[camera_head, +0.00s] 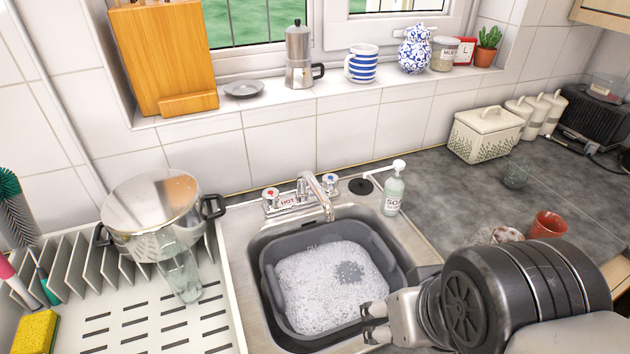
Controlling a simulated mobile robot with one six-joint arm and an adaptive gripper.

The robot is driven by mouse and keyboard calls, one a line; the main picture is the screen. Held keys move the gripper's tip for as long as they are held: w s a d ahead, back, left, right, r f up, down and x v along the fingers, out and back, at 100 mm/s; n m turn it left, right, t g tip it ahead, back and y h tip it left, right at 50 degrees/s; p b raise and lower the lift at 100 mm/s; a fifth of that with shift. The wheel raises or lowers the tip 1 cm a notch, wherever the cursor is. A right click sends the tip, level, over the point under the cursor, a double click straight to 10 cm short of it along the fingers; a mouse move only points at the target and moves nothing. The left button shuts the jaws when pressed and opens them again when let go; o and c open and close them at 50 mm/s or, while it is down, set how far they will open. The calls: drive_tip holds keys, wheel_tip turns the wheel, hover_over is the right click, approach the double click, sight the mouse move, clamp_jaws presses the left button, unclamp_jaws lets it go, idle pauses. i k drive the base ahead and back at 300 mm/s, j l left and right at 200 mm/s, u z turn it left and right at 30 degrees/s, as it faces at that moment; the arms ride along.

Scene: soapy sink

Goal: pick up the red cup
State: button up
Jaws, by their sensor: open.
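The red cup (548,225) stands on the dark grey countertop at the right, just behind my arm as seen here. My arm hides part of the counter around its base. My gripper (372,322) is over the right front edge of the sink basin, to the left of the cup and well apart from it. Its fingers are apart with nothing between them.
A grey tub (393,268) of suds sits in the sink under a tap (318,190). A soap bottle (394,190) stands behind it. A glass (517,173) and a pale, partly hidden item (500,235) are near the cup. A dish rack (222,310) is left.

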sight(545, 223)
drive_tip(key=z, duration=1.45)
